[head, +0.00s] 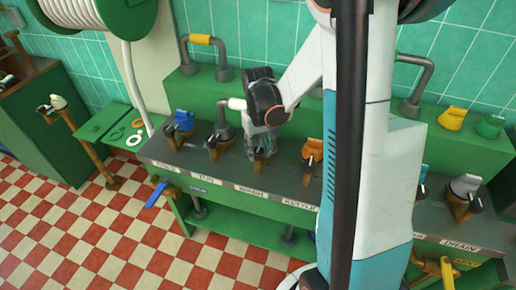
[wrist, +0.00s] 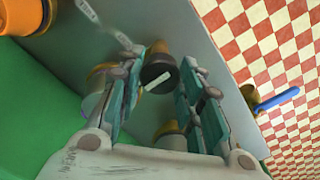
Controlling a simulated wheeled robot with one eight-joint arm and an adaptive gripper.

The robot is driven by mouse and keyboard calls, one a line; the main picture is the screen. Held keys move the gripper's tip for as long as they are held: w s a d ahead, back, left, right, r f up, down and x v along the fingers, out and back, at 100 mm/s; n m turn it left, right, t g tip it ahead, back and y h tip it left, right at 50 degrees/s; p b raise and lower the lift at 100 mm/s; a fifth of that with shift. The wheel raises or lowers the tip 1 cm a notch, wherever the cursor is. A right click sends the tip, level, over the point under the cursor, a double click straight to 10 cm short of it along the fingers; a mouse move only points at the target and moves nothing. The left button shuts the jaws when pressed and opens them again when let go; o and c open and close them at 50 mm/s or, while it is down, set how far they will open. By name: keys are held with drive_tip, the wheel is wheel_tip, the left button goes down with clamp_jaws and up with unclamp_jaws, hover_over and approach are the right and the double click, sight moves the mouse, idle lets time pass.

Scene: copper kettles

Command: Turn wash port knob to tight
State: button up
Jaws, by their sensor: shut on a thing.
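The wash port knob (wrist: 158,72) is a dark round knob with a white pointer bar, seen between my fingers in the wrist view. My gripper (head: 262,152) reaches down onto the port in the middle of the grey bench top in the head view, and mostly hides the knob there. In the wrist view my gripper (wrist: 160,82) has its two teal-padded fingers on either side of the knob, closed on it. The label (head: 250,190) in front of this port seems to read WASH. Any tight mark is too small to read.
Similar ports stand along the bench: a blue-topped one (head: 181,122) and a grey one (head: 220,140) to the left, an orange one (head: 312,152) to the right. A blue lever (head: 156,193) juts from the bench front. Grey pipes (head: 222,58) rise behind.

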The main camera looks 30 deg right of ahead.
sight(257, 150)
drive_tip(key=o, duration=1.1)
drive_tip(key=shift+c, duration=0.2)
wheel_tip(257, 150, up, 12)
drive_tip(key=shift+a, duration=0.1)
